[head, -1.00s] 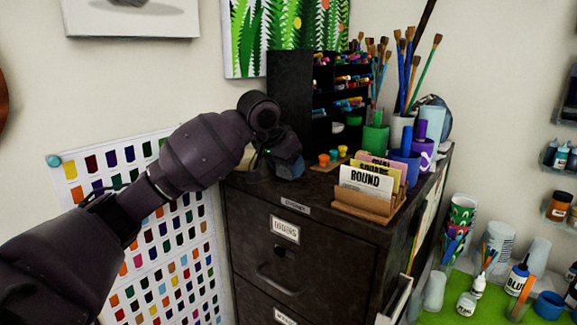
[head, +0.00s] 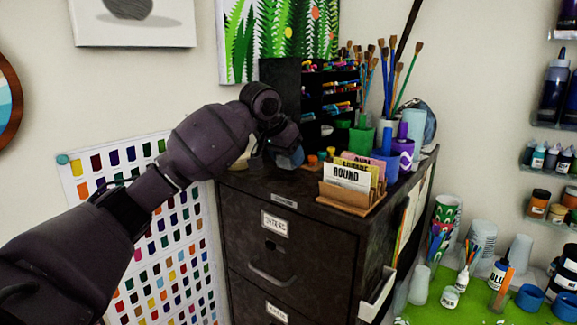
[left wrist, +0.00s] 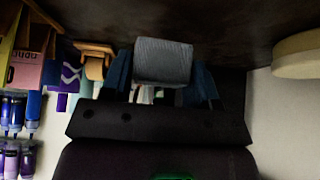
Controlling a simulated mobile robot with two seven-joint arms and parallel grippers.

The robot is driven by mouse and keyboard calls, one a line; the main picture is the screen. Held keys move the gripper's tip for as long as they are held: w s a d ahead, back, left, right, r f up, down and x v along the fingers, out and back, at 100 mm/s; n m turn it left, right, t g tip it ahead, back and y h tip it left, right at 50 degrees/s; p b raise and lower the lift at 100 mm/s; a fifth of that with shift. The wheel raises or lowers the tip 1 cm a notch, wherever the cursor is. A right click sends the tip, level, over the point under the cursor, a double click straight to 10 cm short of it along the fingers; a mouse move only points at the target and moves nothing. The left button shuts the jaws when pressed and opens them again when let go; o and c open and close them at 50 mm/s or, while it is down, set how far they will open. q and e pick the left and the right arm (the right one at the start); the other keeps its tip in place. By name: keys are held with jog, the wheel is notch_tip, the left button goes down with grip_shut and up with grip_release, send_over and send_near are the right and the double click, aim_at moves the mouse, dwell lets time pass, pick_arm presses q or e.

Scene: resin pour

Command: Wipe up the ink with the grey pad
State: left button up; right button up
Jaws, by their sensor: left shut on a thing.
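My left gripper (head: 288,158) is at the top of the dark filing cabinet (head: 300,235), near its left end. In the left wrist view the blue fingers (left wrist: 160,85) are shut on the grey pad (left wrist: 163,62), a small ribbed block. The pad is close to the dark cabinet top (left wrist: 220,22); I cannot tell whether it touches. In the head view the pad is mostly hidden by the gripper. I cannot make out any ink on the dark surface. My right gripper is not in view.
Right of the gripper stand small orange-capped pots (head: 312,160), a wooden card holder (head: 348,195), cups of brushes (head: 362,138) and a black marker rack (head: 320,100). A pale round object (left wrist: 297,55) is at the wrist view's right. A green mat (head: 450,312) with bottles lies lower right.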

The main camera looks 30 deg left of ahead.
pick_arm(q)
jog(key=shift+a+r, duration=0.2)
jog(key=shift+r, duration=0.3)
notch_tip(320, 180, up, 2)
jog(key=shift+d+r, duration=0.15)
jog(key=shift+r, duration=1)
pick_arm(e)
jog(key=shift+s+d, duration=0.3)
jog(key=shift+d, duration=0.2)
